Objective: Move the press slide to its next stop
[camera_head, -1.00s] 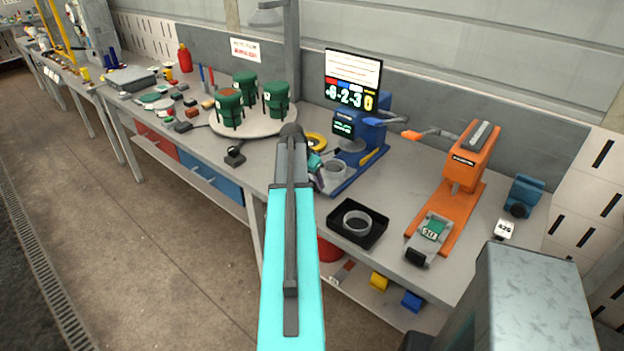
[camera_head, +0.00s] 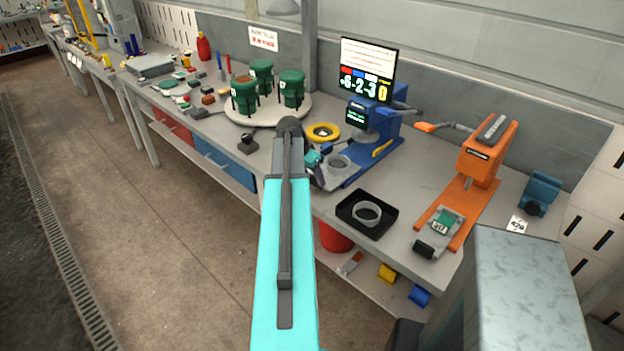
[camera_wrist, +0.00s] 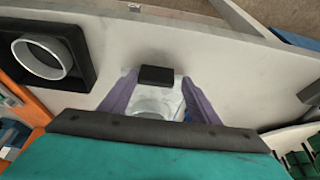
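The blue press (camera_head: 374,135) stands on the bench right of my arm. Its grey press slide (camera_head: 338,175) reaches out toward the front with a pale round seat on it. In the wrist view the slide (camera_wrist: 172,92) lies between my two purple fingers, with a black block (camera_wrist: 157,74) at its end. My gripper (camera_wrist: 160,84) is open around the slide's end, one finger on each side, with a small gap beside the black block. In the head view my gripper (camera_head: 315,170) is at the slide's left edge, partly hidden by my arm.
A black tray with a ring (camera_head: 366,214) sits right of the slide near the bench's front edge. An orange press (camera_head: 485,160) stands farther right. A yellow ring (camera_head: 323,131) and a turntable with green fixtures (camera_head: 268,110) are behind and left.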

